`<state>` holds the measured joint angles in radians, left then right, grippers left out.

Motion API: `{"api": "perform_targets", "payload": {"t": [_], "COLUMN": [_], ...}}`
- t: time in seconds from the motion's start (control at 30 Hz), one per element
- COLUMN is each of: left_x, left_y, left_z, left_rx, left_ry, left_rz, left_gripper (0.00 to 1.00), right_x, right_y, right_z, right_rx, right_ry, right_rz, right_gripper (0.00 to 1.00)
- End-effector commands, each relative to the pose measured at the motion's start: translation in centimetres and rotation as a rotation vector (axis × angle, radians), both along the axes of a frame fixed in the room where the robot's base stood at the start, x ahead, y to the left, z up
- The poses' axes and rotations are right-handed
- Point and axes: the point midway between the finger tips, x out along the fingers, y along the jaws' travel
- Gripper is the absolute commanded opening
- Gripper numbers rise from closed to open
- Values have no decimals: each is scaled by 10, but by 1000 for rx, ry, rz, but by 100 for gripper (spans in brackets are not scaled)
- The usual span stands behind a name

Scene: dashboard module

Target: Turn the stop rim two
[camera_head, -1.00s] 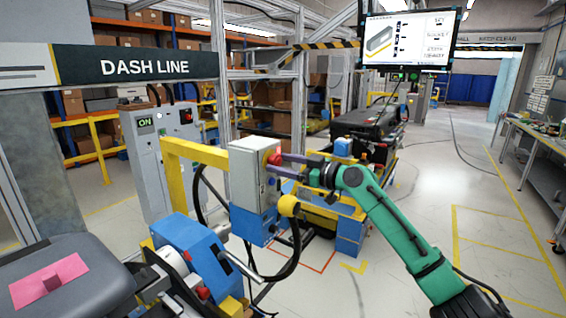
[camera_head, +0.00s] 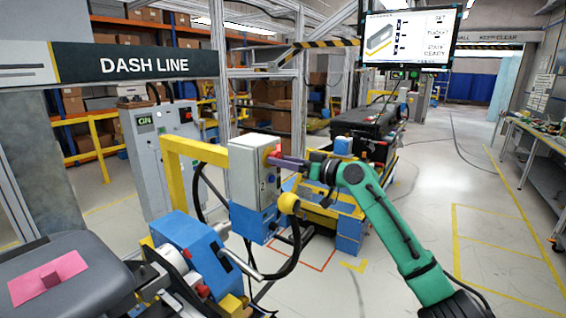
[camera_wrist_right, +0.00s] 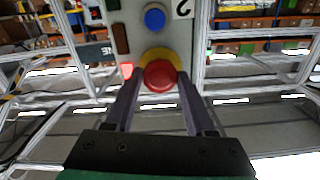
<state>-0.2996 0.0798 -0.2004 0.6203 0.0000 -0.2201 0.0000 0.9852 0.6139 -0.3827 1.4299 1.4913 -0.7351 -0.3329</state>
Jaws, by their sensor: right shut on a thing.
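The red stop button (camera_wrist_right: 160,76) with its yellow surround (camera_wrist_right: 159,55) is on a grey control box (camera_wrist_right: 148,28), in the middle of the right wrist view. In the head view the button (camera_head: 272,154) is partly covered by my right gripper (camera_head: 283,161) on the front of the box (camera_head: 246,165). The fingers of my right gripper (camera_wrist_right: 159,83) lie on both sides of the red button and are shut on its rim. A plate with a "2" (camera_wrist_right: 183,8) sits above it. My left gripper is not in view.
A blue button (camera_wrist_right: 155,18) is above the stop button. A yellow frame (camera_head: 185,150) stands left of the box. A blue machine (camera_head: 190,250) with hoses is in front of it at lower left.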

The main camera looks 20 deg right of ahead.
Motion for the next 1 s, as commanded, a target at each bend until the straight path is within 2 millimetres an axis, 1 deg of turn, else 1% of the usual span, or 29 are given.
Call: {"api": "perform_targets", "payload": {"t": [0.2, 0.4, 0.93, 0.97, 1.0], "left_x": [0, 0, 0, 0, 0], "left_y": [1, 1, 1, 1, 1], "left_z": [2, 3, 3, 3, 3], "left_rx": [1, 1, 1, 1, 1], "left_ry": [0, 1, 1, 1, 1], "left_rz": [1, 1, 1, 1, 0], "left_gripper": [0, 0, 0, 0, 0], "right_x": [0, 0, 0, 0, 0], "right_y": [0, -1, 0, -1, -1], "right_z": [2, 2, 2, 2, 2], "right_rx": [110, 172, 199, 199, 199], "right_ry": [87, 138, 158, 158, 158], "right_rz": [0, -2, -1, -1, -1], "right_gripper": [0, 0, 0, 58, 74]}}
